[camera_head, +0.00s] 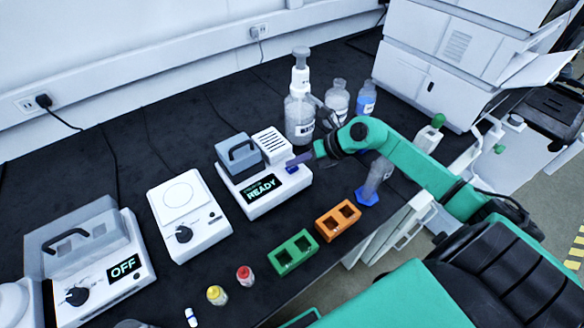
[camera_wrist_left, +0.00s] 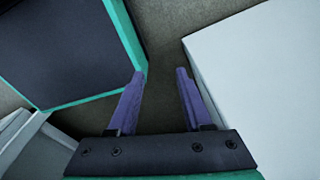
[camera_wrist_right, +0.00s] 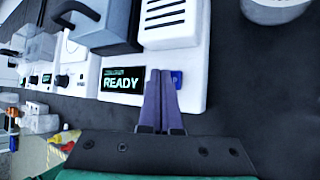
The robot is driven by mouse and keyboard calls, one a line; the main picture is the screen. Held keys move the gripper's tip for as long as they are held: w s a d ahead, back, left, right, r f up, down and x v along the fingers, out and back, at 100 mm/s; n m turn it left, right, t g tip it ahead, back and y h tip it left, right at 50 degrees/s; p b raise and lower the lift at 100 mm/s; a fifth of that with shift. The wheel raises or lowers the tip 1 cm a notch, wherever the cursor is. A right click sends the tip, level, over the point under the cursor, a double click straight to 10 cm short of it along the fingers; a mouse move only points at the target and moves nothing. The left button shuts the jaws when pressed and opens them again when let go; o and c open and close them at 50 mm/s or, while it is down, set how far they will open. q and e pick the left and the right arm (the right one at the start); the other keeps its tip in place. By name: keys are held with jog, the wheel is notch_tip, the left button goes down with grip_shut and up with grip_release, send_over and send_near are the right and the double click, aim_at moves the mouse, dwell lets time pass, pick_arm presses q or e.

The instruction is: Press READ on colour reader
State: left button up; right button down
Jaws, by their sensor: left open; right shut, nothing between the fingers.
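The colour reader (camera_head: 268,206) is a white box with a grey lidded block, a vented panel and a screen that says READY. The screen (camera_wrist_right: 122,82) also shows in the right wrist view. A blue button (camera_wrist_right: 177,79) sits to the right of the screen on its front face; part of it is behind my fingers. My right gripper (camera_head: 292,164) is shut and empty, its purple fingertips at the reader's right end, close beside the blue button. I cannot tell whether they touch it. My left gripper (camera_wrist_left: 163,75) is open and empty, away from the reader.
A white stirrer-like device (camera_head: 188,215) and a grey-lidded unit showing OFF (camera_head: 100,257) stand to the left. Green (camera_head: 293,252) and orange (camera_head: 338,220) racks lie in front. Bottles (camera_head: 300,110) stand behind. A blue-footed cylinder (camera_head: 374,180) is under my right arm.

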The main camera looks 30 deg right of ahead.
aim_at(296, 170)
jog(key=shift+f+b, duration=0.35)
jog(key=shift+f, duration=0.05)
dwell(0.4)
dwell(0.4)
jog(key=shift+r+p, duration=0.7)
jog(key=shift+r, duration=0.15)
notch_tip(296, 170, up, 5)
jog(key=p, duration=0.4)
jog(key=shift+r, duration=0.1)
dwell(0.4)
